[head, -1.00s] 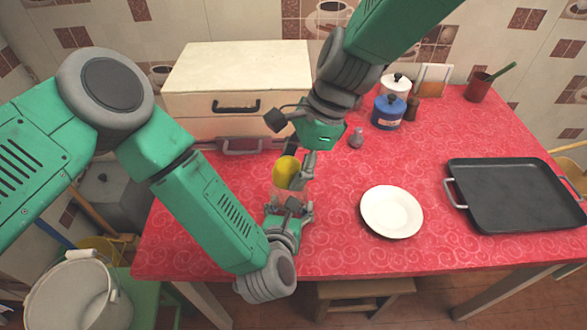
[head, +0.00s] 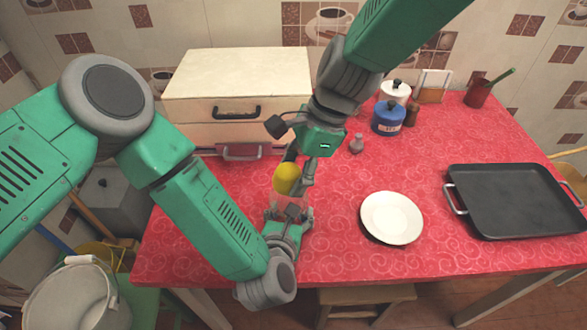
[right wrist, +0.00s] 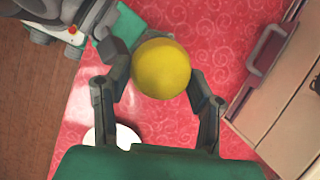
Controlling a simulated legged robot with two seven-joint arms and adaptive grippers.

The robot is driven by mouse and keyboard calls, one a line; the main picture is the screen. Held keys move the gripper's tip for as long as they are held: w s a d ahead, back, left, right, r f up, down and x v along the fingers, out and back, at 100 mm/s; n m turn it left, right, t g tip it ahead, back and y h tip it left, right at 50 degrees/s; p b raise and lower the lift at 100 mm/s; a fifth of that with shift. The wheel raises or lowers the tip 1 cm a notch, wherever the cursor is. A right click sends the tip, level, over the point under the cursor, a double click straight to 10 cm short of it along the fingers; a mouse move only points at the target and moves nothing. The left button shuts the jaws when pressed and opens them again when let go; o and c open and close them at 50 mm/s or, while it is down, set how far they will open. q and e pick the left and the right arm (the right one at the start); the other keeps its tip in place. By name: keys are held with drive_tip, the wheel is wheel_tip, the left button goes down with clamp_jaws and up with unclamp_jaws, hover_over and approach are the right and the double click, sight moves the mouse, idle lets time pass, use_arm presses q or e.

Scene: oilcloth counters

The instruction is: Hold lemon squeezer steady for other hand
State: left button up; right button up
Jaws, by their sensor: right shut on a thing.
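The lemon squeezer shows in the head view as a yellow rounded piece (head: 286,179) above a clear, pinkish lower part (head: 287,201). Whether the two are joined is hard to tell. My right gripper (head: 297,172) comes down from above and is shut on the yellow piece. In the right wrist view, the yellow piece (right wrist: 161,68) sits between its two fingertips. My left gripper (head: 289,214) is low at the counter, its fingers beside the clear part. How firmly they close on it is hidden.
A white plate (head: 391,218) and a black tray (head: 515,200) lie to the right on the red counter (head: 340,250). A cream drawer box (head: 238,85) stands behind left. A small grey shaker (head: 356,144) and a blue canister (head: 388,118) stand behind right.

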drive_tip(key=shift+f, duration=0.95)
drive_tip(key=shift+s+r, duration=0.1)
drive_tip(key=shift+r, duration=0.95)
drive_tip(key=shift+r, duration=0.2)
drive_tip(key=shift+f, duration=0.15)
drive_tip(key=shift+f, duration=1)
